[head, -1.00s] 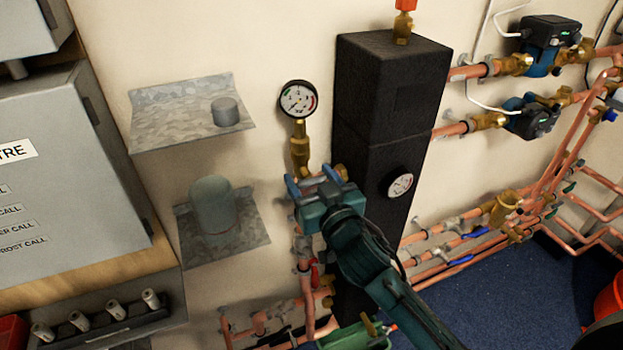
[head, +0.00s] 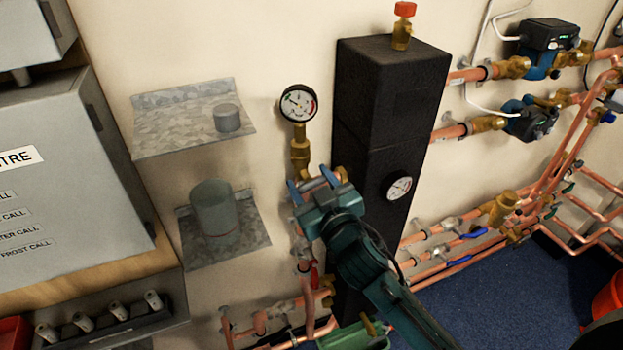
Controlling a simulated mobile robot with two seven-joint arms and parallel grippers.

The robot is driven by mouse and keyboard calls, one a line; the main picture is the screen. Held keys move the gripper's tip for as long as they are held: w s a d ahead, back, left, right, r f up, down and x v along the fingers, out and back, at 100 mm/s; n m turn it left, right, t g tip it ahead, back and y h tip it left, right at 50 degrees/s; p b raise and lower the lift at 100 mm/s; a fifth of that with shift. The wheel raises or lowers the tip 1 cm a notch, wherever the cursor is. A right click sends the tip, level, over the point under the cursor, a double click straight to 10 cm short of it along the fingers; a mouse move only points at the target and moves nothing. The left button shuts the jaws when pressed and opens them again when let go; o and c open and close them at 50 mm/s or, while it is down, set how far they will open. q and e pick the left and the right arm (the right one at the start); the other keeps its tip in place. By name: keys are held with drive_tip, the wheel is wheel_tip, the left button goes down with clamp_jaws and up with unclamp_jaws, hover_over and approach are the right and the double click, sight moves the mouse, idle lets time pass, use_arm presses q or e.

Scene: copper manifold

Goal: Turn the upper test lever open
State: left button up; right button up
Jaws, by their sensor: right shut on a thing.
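A round white pressure gauge (head: 298,103) stands on a brass fitting (head: 300,155) against the wall, left of the tall black casing. My right gripper (head: 312,185) is just below this fitting, in front of the copper pipe, with its blue fingertips against the valve area. It is shut on the upper test lever, which is mostly hidden by the fingers and gripper body. I cannot tell the lever's angle. A red lever (head: 315,275) shows lower on the pipe, below my gripper. My left gripper is not in view.
The tall black casing (head: 385,110) with a dial (head: 399,188) stands close right of my gripper. Two metal wall shelves (head: 165,135) (head: 255,240) are to the left. Copper pipes and a green unit (head: 350,338) lie below. Pumps (head: 545,45) are at upper right.

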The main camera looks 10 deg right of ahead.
drive_tip(key=n+p, duration=0.1)
drive_tip(key=n, duration=0.2)
drive_tip(key=shift+r+n, duration=0.1)
drive_tip(key=shift+n, duration=0.3)
drive_tip(key=n+p, duration=0.1)
drive_tip(key=n, duration=0.2)
drive_tip(key=shift+a+n, duration=0.1)
drive_tip(key=shift+n, duration=0.2)
drive_tip(key=n+p, duration=0.1)
drive_tip(key=n, duration=0.3)
drive_tip(key=shift+p, duration=0.35)
drive_tip(key=shift+f+n+p, duration=0.15)
drive_tip(key=shift+n+p, duration=0.05)
drive_tip(key=shift+n, duration=0.75)
drive_tip(key=shift+f+n+p, duration=0.1)
drive_tip(key=shift+n+p, duration=0.05)
drive_tip(key=shift+n, duration=0.8)
drive_tip(key=o, duration=1)
